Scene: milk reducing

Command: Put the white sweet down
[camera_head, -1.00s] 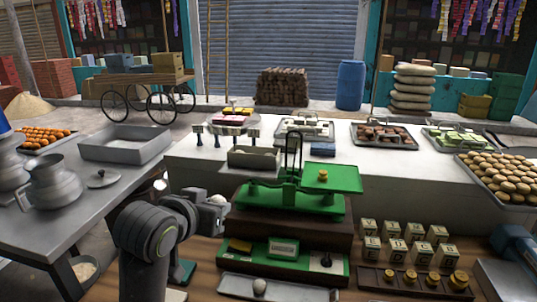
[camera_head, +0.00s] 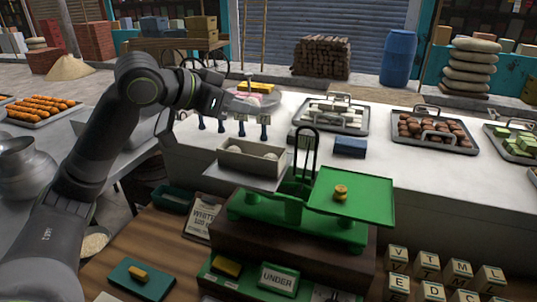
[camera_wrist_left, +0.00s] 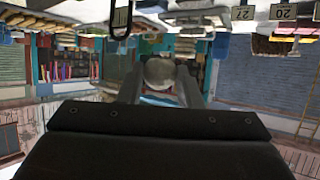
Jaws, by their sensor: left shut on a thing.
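My left gripper (camera_head: 228,104) is raised above the back counter, behind and left of the green balance (camera_head: 285,205). In the left wrist view, its fingers (camera_wrist_left: 160,88) are shut on a round white sweet (camera_wrist_left: 160,73). In the head view I cannot clearly make out the held sweet. A grey open box (camera_head: 250,163) stands over the balance's left side, with pale round sweets (camera_head: 262,153) partly visible inside. The balance's green right pan (camera_head: 365,205) carries a brass weight (camera_head: 341,192). My right gripper is not in view.
A round stand (camera_head: 262,100) with coloured sweets is close by my left gripper. Metal trays of white (camera_head: 335,115), brown (camera_head: 432,132) and green sweets stand on the white counter (camera_head: 385,165). A card (camera_head: 202,215), an UNDER sign (camera_head: 278,279) and lettered blocks (camera_head: 427,265) are in front.

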